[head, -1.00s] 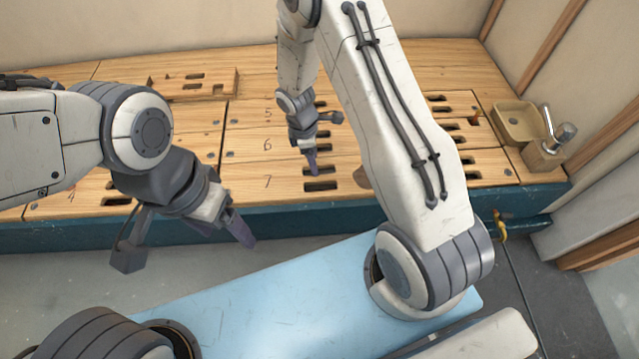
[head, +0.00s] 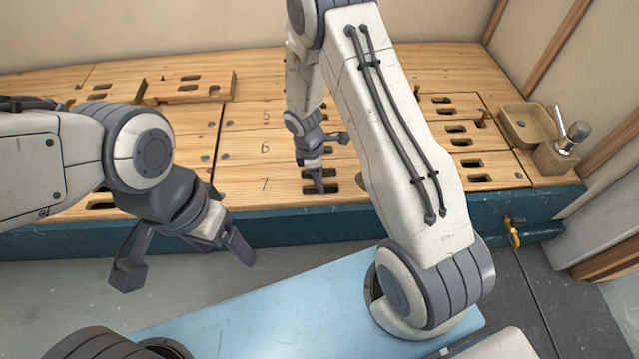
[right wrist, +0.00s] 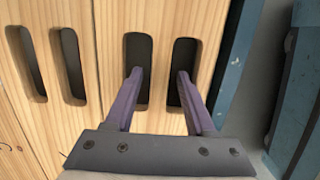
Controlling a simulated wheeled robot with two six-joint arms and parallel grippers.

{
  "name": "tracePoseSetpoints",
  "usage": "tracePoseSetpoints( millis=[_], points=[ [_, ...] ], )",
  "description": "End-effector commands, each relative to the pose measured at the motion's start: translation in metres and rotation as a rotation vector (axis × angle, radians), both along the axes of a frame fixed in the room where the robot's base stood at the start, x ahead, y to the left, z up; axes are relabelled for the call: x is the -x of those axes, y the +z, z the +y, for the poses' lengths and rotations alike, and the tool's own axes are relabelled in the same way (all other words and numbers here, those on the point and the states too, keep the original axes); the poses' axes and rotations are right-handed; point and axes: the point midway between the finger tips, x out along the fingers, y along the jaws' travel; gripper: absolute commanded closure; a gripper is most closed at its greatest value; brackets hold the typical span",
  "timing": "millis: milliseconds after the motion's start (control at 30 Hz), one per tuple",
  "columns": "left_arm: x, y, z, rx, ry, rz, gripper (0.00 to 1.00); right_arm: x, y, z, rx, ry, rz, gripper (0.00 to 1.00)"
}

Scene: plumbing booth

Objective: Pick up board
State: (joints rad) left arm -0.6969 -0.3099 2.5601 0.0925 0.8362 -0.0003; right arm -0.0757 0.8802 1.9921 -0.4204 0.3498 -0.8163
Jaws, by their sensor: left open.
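The wooden board marked 7 (head: 237,187) lies flat along the front of the bench, with paired slots at its right. My right gripper (head: 317,180) is over these slots. In the right wrist view its two purple fingers (right wrist: 159,76) are spread apart, each tip over or in one slot of the front board (right wrist: 112,50); how deep they reach I cannot tell. Nothing shows clamped between them. Another board (head: 204,88) lies raised at the back left. My left gripper (head: 232,243) is open and empty in front of the bench. My right arm hides part of the bench top.
Boards marked 5 and 6 lie behind board 7. A tan basin (head: 523,124) and a metal-topped wooden block (head: 556,157) stand at the right end. A yellow valve handle (head: 513,232) sticks out at the teal bench front (head: 400,225). A blue panel (head: 290,315) lies below.

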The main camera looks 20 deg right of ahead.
Motion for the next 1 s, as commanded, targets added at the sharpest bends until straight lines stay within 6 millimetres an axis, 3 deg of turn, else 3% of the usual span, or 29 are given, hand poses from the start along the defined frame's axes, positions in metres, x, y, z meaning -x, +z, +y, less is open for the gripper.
tracePoseSetpoints(
  millis=[33, 100, 133, 1000],
  points=[
    [0.0000, 0.0001, 0.0000, 0.000, 0.000, 0.000, 0.23, 0.0000, 0.0002, 0.0000, 0.000, 0.000, 0.000, 0.68],
    [-0.0001, 0.0001, -0.0001, 0.000, 0.000, 0.000, 0.23, 0.0000, 0.0002, 0.0000, 0.000, 0.000, 0.000, 0.95],
    [-0.0001, 0.0001, -0.0001, 0.000, 0.000, 0.000, 0.23, 0.0000, 0.0002, 0.0000, 0.000, 0.000, 0.000, 1.00],
    [0.0000, 0.0001, 0.0000, 0.000, 0.000, 0.000, 0.23, 0.0003, 0.0002, 0.0001, 0.001, 0.001, 0.001, 1.00]
  ],
)
